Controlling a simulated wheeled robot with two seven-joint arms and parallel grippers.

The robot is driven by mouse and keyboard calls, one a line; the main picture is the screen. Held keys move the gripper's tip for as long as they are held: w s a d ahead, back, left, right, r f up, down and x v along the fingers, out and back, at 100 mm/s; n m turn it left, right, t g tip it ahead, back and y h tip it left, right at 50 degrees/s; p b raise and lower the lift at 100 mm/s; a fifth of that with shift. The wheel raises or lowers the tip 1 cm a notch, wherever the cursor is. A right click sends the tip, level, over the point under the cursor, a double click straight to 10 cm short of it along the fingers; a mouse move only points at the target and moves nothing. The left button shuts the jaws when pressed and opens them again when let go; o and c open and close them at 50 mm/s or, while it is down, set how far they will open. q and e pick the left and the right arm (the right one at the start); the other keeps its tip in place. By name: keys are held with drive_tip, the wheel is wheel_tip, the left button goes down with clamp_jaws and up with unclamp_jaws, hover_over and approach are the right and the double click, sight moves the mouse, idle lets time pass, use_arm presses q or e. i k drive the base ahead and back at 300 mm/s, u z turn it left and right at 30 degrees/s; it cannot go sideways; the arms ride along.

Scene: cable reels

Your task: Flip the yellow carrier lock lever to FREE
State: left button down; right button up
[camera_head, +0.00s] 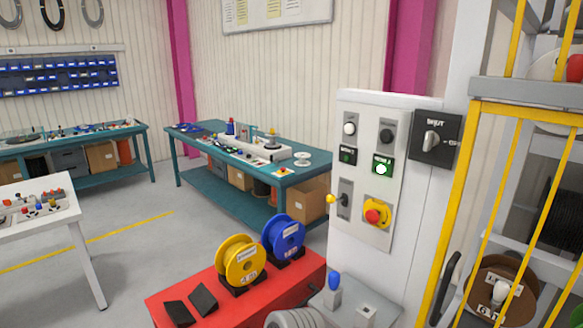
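A small lever with a yellow knob (332,199) sticks out to the left from a dark grey plate (345,199) on the white control cabinet. It is the only yellow-tipped lever I can make out on the cabinet, and its lettering is too small to read, so I cannot tell which position it is in. A red emergency button on a yellow plate (377,214) is just right of it. Neither of my grippers shows in the head view.
Above are round switches, a lit green button (382,169) and a black rotary switch (434,138). A yellow-framed cage (450,215) stands right. A red table (160,305) holds a yellow reel (241,262) and a blue reel (284,237). A blue-knobbed lever (333,282) stands below the panel.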

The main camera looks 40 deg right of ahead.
sight(330, 199)
drive_tip(key=i, duration=0.45)
drive_tip(key=z, duration=2.7)
